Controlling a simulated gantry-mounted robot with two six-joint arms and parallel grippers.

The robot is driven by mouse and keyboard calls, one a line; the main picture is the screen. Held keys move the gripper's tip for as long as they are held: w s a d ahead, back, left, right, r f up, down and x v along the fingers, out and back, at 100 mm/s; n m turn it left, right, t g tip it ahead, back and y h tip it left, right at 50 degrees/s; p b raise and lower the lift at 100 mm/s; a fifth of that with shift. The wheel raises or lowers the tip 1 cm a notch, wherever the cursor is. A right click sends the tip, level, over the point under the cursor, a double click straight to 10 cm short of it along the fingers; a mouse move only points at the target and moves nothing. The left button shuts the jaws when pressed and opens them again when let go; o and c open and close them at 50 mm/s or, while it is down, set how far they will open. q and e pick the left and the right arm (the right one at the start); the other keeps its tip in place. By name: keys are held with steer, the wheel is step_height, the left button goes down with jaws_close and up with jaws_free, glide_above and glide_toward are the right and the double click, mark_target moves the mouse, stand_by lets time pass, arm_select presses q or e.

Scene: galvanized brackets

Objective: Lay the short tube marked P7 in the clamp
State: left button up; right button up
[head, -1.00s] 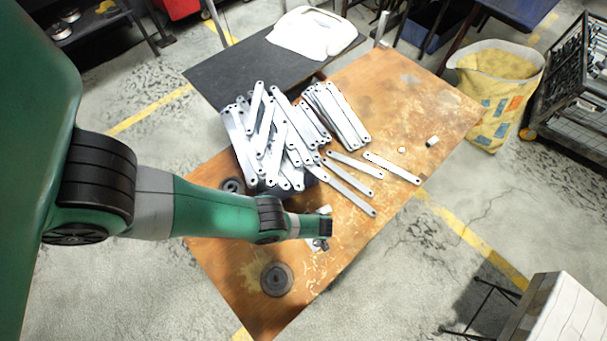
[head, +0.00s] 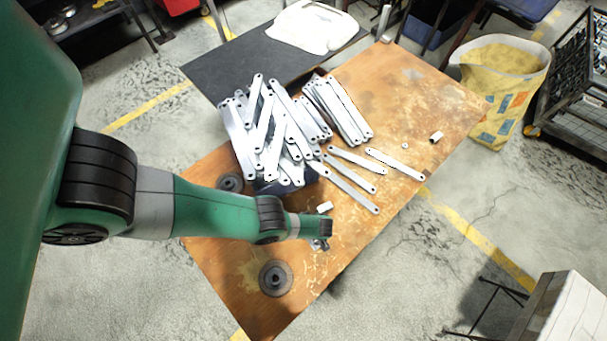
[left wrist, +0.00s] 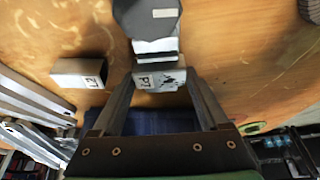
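A short, square grey tube (left wrist: 158,79) with a small printed mark and a dark smudge on its face fills the gap between my left fingertips in the left wrist view. Just beyond the tube is a dark grey body with a pale label and a bright metal part, apparently the clamp (left wrist: 148,20). A second short tube (left wrist: 80,73), with a mark resembling P7, lies apart to the left; in the head view a pale tube (head: 325,207) lies beside my gripper (head: 320,245).
Many flat galvanized bars (head: 270,130) are heaped over a dark bin, and several lie loose on the wooden table (head: 410,90). Another small tube (head: 436,136) and a ring (head: 405,145) lie farther right. A dark disc (head: 275,278) sits near the lower edge.

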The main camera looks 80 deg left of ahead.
arm_select(q)
steer(key=shift+o, duration=1.4)
steer(key=p+v, duration=0.9)
steer(key=v, duration=0.2)
steer(key=shift+r, duration=0.35)
steer(key=shift+d, duration=0.1)
